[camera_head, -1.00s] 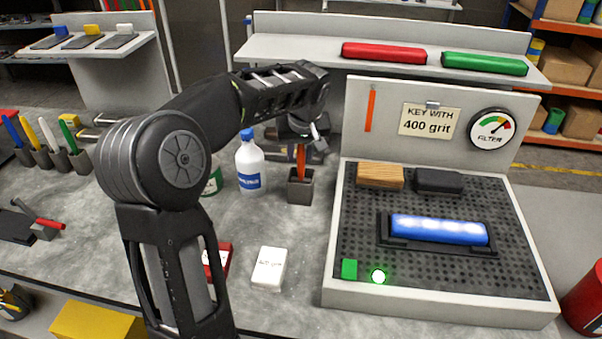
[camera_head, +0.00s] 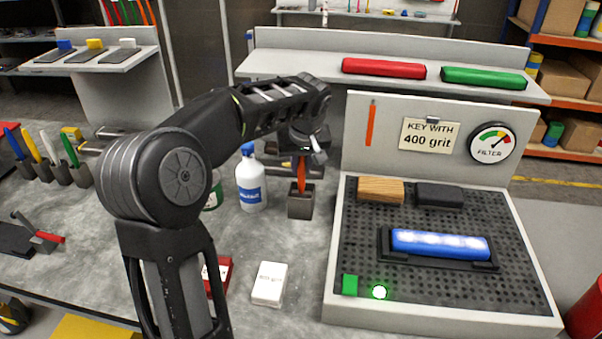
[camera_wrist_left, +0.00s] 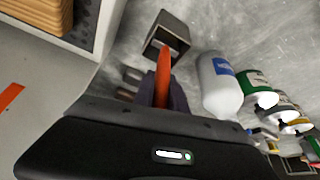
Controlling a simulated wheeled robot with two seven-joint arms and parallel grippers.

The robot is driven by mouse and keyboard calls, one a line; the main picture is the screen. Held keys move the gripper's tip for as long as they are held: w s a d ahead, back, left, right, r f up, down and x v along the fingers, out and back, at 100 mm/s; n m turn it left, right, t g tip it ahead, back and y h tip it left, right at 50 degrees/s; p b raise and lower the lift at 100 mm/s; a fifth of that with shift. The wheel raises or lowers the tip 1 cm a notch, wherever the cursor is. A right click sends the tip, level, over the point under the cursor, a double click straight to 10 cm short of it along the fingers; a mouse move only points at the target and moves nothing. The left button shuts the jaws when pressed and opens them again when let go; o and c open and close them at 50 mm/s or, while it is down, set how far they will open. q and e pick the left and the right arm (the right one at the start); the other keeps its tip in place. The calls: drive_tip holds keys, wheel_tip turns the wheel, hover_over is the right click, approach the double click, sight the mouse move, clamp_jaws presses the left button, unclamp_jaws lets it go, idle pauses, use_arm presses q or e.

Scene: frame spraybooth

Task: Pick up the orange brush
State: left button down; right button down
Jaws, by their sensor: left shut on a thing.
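The orange brush (camera_head: 301,172) stands upright with its lower end at a dark square holder (camera_head: 300,206) on the grey bench. My left gripper (camera_head: 301,160) is above the holder, shut on the brush. In the left wrist view the orange brush (camera_wrist_left: 163,72) sticks out from between the fingers, and its end meets the opening of the holder (camera_wrist_left: 167,38). I cannot tell how deep the brush sits in the holder. My right gripper is not in view.
A white bottle with a blue label (camera_head: 250,182) stands just left of the holder. A perforated tray with a blue bar (camera_head: 440,243) is to the right. Red (camera_head: 217,275) and white (camera_head: 270,284) boxes lie in front. Other brushes (camera_head: 45,152) stand at far left.

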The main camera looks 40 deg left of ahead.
use_arm(q)
wheel_tip(320, 180, up, 10)
drive_tip(key=shift+f, duration=0.25)
idle(0.6)
